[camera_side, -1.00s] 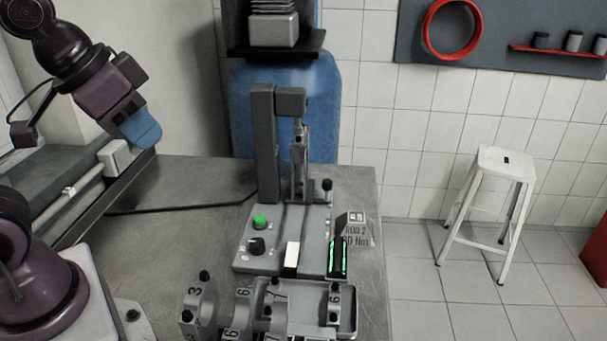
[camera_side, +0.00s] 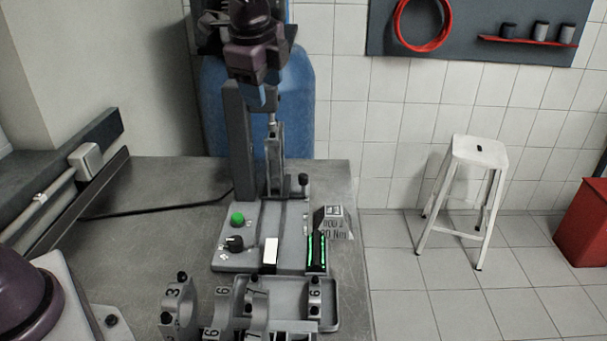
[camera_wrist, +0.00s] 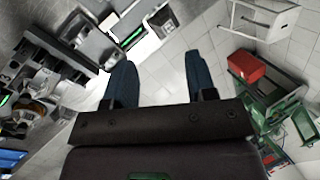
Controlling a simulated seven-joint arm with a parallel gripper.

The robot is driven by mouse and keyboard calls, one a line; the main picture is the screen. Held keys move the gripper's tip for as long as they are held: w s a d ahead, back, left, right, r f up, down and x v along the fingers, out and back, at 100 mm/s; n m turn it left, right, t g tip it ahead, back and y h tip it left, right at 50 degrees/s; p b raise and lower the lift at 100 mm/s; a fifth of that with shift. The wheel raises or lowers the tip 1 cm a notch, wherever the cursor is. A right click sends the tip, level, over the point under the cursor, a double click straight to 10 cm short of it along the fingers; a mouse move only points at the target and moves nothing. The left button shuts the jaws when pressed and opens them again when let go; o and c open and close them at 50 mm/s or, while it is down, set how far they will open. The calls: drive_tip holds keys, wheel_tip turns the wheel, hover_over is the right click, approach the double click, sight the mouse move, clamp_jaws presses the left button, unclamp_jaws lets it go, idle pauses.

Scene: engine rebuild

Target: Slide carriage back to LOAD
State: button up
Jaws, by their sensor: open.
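The grey station (camera_side: 215,262) stands on the metal bench, with a tall column (camera_side: 238,150) at its back. A carriage with an upright grey fixture (camera_side: 275,160) sits on the rails towards the back, beside the column. A black knob (camera_side: 303,180) stands at its right side. I cannot read a LOAD mark. My gripper (camera_side: 262,98) is above the station near the column top, its blue fingers partly seen. In the wrist view my gripper (camera_wrist: 160,75) is open, with a clear gap between its two fingers, and holds nothing. Part of the station shows at the upper left there.
A green button (camera_side: 237,219), a black dial (camera_side: 233,243) and green-lit bars (camera_side: 317,251) sit on the station. A sign block (camera_side: 333,222) stands to its right. A tray (camera_side: 330,318) with numbered caps lies in front. A white stool (camera_side: 480,150) stands on the floor.

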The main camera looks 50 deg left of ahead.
drive_tip(key=w+f+m, duration=0.4)
drive_tip(key=w+f, duration=0.2)
drive_tip(key=w, duration=0.1)
drive_tip(key=m+g+y, duration=0.2)
drive_tip(key=m, duration=0.3)
approach(303, 176)
drive_tip(key=shift+t, duration=0.3)
drive_tip(key=x, duration=0.9)
drive_tip(key=shift+s+a+f, duration=0.1)
drive_tip(key=shift+a+f, duration=0.05)
drive_tip(key=shift+f, duration=0.15)
clamp_jaws()
